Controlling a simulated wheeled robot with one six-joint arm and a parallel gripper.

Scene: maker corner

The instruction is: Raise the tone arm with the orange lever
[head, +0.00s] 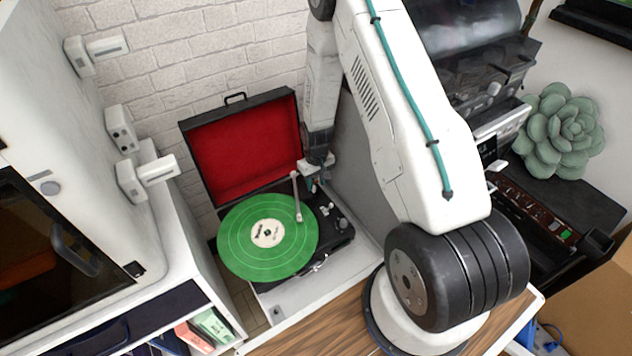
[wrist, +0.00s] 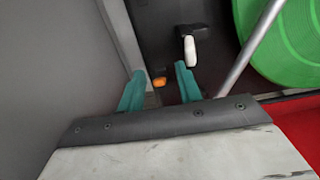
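The record player has a black case with an open red-lined lid (head: 243,145) and a green record (head: 285,254) on it. The silver tone arm (head: 297,202) reaches over the record's right side; it also shows as a slanted rod in the wrist view (wrist: 251,47). The small orange lever (wrist: 159,82) lies between the teal fingertips in the wrist view. I cannot make it out in the head view. My gripper (wrist: 158,90) is open, fingers apart, over the player's back right corner. A white-tipped part (wrist: 190,50) is just beyond the right finger.
The raised lid stands close to the left of my gripper, and a grey panel (head: 357,185) stands to its right. A white machine (head: 60,120) is at the left, and a green succulent (head: 562,132) at the right. Wooden worktop (head: 318,326) lies in front.

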